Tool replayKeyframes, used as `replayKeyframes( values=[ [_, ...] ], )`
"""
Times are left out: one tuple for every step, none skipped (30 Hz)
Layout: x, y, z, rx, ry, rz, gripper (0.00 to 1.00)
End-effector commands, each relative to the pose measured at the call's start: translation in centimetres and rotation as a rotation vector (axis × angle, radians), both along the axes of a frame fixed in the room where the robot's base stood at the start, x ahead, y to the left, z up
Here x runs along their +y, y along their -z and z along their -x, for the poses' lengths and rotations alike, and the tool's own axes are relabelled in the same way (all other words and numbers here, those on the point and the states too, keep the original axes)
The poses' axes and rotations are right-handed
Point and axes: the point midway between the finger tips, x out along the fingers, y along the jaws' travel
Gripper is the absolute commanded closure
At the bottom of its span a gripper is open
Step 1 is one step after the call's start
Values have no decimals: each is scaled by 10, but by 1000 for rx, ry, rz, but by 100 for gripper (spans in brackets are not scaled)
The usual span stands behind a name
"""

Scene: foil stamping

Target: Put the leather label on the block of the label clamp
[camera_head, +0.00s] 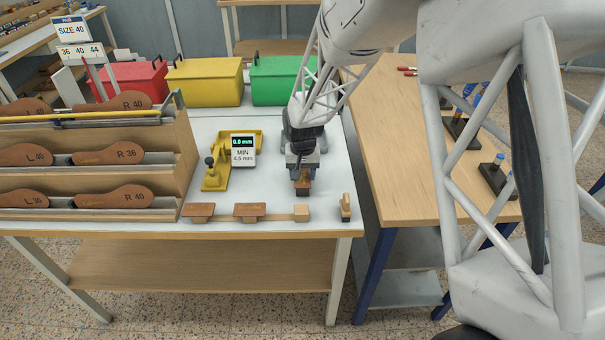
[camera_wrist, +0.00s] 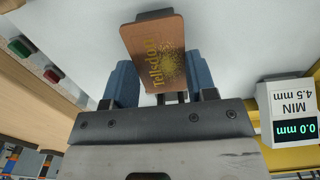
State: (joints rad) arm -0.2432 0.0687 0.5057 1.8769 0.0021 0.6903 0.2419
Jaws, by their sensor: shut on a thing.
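The leather label (camera_wrist: 155,55) is brown with gold lettering and a speckled gold patch. My gripper (camera_wrist: 160,82) is shut on it, with a blue-padded finger at each side. A dark piece (camera_wrist: 155,14) shows at the label's far end; I cannot tell whether it touches. In the head view my gripper (camera_head: 303,172) points down above the white bench, with the label (camera_head: 303,185) under it. The yellow device with a black-knobbed lever (camera_head: 214,177), seemingly the label clamp, stands to its left. Its block cannot be made out clearly.
A display (camera_head: 243,150) reads 0.0 mm, MIN 4.5 mm. Near the front edge are two label-topped blocks (camera_head: 198,210) (camera_head: 249,210), a bare wooden block (camera_head: 300,212) and a small wood-handled tool (camera_head: 346,208). A sole rack (camera_head: 185,150) stands left; colored bins (camera_head: 205,82) stand behind.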

Motion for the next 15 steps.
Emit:
replayKeyframes(
  values=[
    [0, 2, 0, -1, 0, 0, 70],
    [0, 2, 0, -1, 0, 0, 70],
    [0, 3, 0, -1, 0, 0, 70],
    [0, 3, 0, -1, 0, 0, 70],
    [0, 3, 0, -1, 0, 0, 70],
    [0, 3, 0, -1, 0, 0, 70],
    [0, 3, 0, -1, 0, 0, 70],
    [0, 3, 0, -1, 0, 0, 70],
    [0, 3, 0, -1, 0, 0, 70],
    [0, 3, 0, -1, 0, 0, 70],
    [0, 3, 0, -1, 0, 0, 70],
    [0, 4, 0, 0, 0, 0, 70],
    [0, 4, 0, 0, 0, 0, 70],
    [0, 5, 0, 0, 0, 0, 70],
    [0, 6, 0, 0, 0, 0, 70]
  ],
)
